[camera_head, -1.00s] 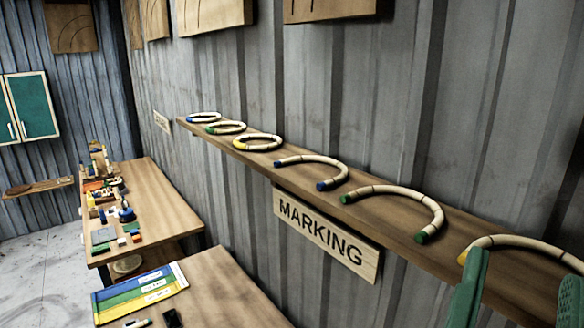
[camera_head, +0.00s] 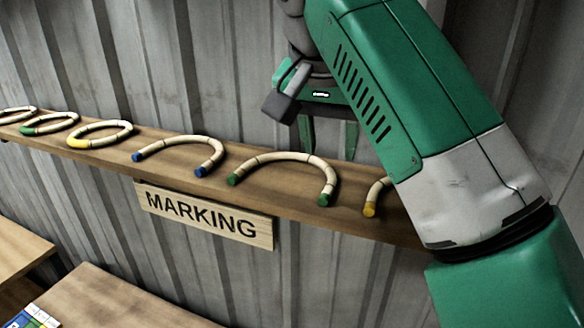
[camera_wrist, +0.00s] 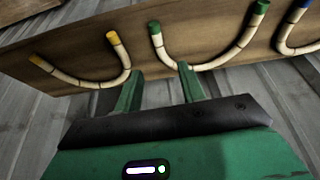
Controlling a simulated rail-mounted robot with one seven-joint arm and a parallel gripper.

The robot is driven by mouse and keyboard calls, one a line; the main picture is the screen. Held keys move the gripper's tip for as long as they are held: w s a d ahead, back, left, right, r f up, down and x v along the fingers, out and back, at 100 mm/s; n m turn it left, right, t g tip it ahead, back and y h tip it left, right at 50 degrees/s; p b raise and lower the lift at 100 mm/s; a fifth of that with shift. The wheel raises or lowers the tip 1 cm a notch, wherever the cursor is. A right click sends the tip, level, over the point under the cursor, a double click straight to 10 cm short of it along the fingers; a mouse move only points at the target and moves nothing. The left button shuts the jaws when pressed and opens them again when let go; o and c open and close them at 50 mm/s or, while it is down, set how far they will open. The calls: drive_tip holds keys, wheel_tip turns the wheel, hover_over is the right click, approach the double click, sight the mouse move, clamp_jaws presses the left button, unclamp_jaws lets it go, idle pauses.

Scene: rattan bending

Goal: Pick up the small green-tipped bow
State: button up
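A pale rattan bow with green tips (camera_head: 285,158) lies on the wooden shelf, its open ends facing the front edge. It also shows in the wrist view (camera_wrist: 220,62), its curve toward my gripper. A second, tightly curled green-tipped piece (camera_head: 62,118) lies far left on the shelf. My gripper (camera_head: 328,138) is at the wall side of the shelf, by the right part of the nearer bow's curve. In the wrist view my gripper (camera_wrist: 160,72) has its fingers apart with nothing held; the right fingertip overlaps the bow's edge. I cannot tell whether they touch.
A blue-tipped bow (camera_head: 190,143) lies left of the nearer green-tipped one and a yellow-tipped bow (camera_head: 373,197) right, partly hidden by my arm. A yellow-marked ring (camera_head: 100,128) lies further left. The wall (camera_head: 230,60) stands close behind the shelf (camera_head: 250,196). A MARKING sign (camera_head: 205,217) hangs below.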

sight(331, 180)
drive_tip(key=p+x, duration=0.2)
drive_tip(key=x, duration=0.5)
drive_tip(key=shift+w+f, duration=0.3)
clamp_jaws()
